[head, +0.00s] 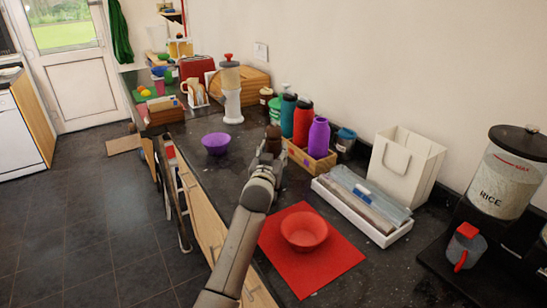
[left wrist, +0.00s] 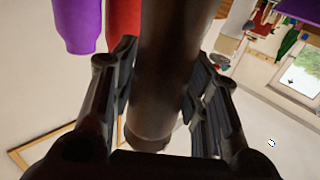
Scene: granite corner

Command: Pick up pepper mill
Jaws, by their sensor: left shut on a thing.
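The pepper mill (head: 273,133) is dark brown; its top shows just beyond my left gripper in the head view, beside the bottle crate. My left gripper (head: 267,158) is shut on it. In the left wrist view the mill (left wrist: 165,65) is a large brown cylinder between the two fingers, with a finger on each side. My gripper and wrist hide its lower part in the head view, so I cannot tell whether it touches the counter. My right gripper is not in view.
A wooden crate (head: 296,153) with red and purple bottles stands right of the mill. A purple bowl (head: 216,143) is to the left. A red bowl (head: 304,230) sits on a red mat (head: 335,262) nearer me. A white tray (head: 333,205) lies to the right.

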